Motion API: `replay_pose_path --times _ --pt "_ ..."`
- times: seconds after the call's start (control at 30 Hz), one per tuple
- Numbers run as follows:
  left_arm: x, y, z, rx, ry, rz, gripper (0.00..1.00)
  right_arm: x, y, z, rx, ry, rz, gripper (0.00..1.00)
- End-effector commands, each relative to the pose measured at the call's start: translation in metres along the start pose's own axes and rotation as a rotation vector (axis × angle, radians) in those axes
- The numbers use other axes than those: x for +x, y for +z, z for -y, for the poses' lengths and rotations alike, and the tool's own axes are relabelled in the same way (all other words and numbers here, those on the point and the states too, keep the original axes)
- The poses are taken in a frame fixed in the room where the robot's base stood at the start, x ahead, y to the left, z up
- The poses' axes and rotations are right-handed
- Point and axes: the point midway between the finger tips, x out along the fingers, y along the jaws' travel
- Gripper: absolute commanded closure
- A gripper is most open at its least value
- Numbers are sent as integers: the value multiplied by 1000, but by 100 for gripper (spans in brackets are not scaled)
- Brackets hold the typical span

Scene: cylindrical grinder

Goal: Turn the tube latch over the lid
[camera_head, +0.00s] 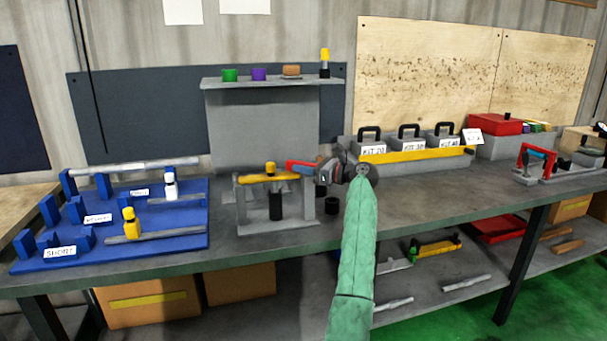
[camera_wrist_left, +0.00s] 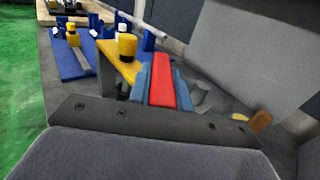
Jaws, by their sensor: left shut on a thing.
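The tube stand (camera_head: 240,195) is a grey frame on the bench. A yellow bar (camera_head: 262,179) lies across its top, with a yellow knob (camera_head: 270,167) above it. A black cylinder (camera_head: 276,206) stands below the bar. My left gripper (camera_head: 302,165) reaches in at the stand's right end, shut on a red grip. In the left wrist view, the red grip (camera_wrist_left: 163,82) sits between my left gripper's blue fingers (camera_wrist_left: 163,88), beside the yellow bar (camera_wrist_left: 112,58) and yellow knob (camera_wrist_left: 127,46). Whether the red grip joins the bar is unclear. My right gripper is not in view.
A blue rack (camera_head: 190,230) with tubes stands left. A small black cup (camera_head: 331,205) is right of the stand. A shelf (camera_head: 265,83) is behind. Labelled kit boxes (camera_head: 409,149) and a red-handled clamp (camera_head: 537,160) are right. The bench front right of the stand is fairly clear.

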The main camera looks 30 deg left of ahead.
Motion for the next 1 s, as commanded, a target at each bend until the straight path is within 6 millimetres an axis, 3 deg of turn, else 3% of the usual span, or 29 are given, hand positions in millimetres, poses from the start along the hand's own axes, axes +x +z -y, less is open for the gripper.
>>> replay_pose_path --times 0.5,1.0 --pt "0 -3 -3 0 219 -1 100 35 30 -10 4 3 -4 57" --pt "-1 0 -5 -1 305 0 100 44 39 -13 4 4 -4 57"
